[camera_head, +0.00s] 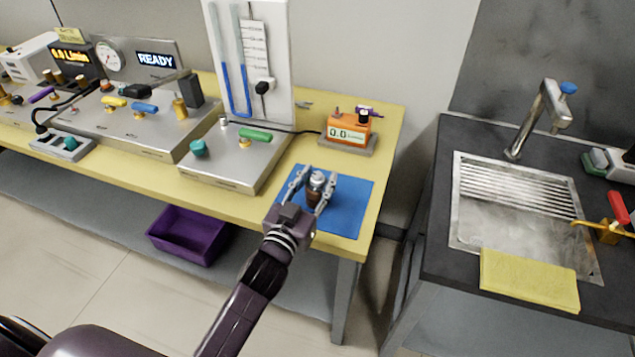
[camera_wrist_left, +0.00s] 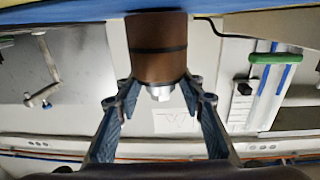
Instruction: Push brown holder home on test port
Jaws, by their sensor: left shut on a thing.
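The brown holder (camera_head: 315,194) is a short brown cylinder with a dark band and a metal fitting at one end. It is between the fingers of my left gripper (camera_head: 312,184), over the blue mat (camera_head: 345,212) at the right end of the yellow bench. In the left wrist view the brown holder (camera_wrist_left: 157,50) fills the space between the fingers of the left gripper (camera_wrist_left: 158,95), which is shut on it. I cannot tell whether the holder touches the mat. I cannot tell which fitting is the test port. My right gripper is out of view.
A metal box (camera_head: 225,172) with a teal knob and green handle (camera_head: 256,135) stands left of the mat. An orange meter (camera_head: 346,130) stands behind the mat. A flow panel (camera_head: 270,30) rises at the back. A sink (camera_head: 515,225) is at the right, across a gap.

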